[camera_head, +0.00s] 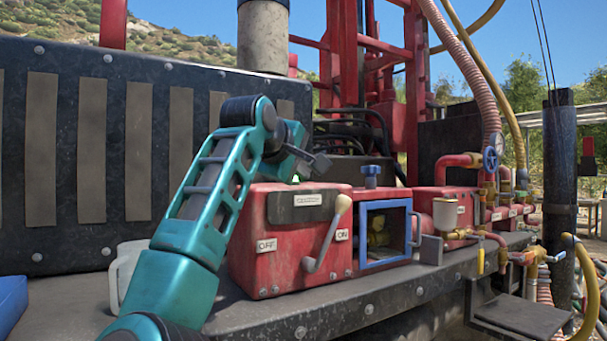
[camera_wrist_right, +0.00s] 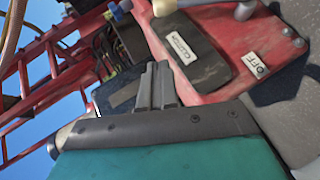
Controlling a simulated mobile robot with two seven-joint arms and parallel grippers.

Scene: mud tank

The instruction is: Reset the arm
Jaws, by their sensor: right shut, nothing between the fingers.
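My right arm, teal and black, rises from the bottom of the head view and bends over at the top. The box's lever (camera_head: 328,235) has a cream knob and stands tilted toward the ON label. My left gripper is not in view.
A blue-framed window (camera_head: 385,232) sits right of the lever. Red pipes and a blue valve wheel (camera_head: 490,159) stand farther right. A black ribbed tank wall (camera_head: 60,160) stands behind on the left. A white jug (camera_head: 126,268) and a blue object (camera_head: 12,300) are at left.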

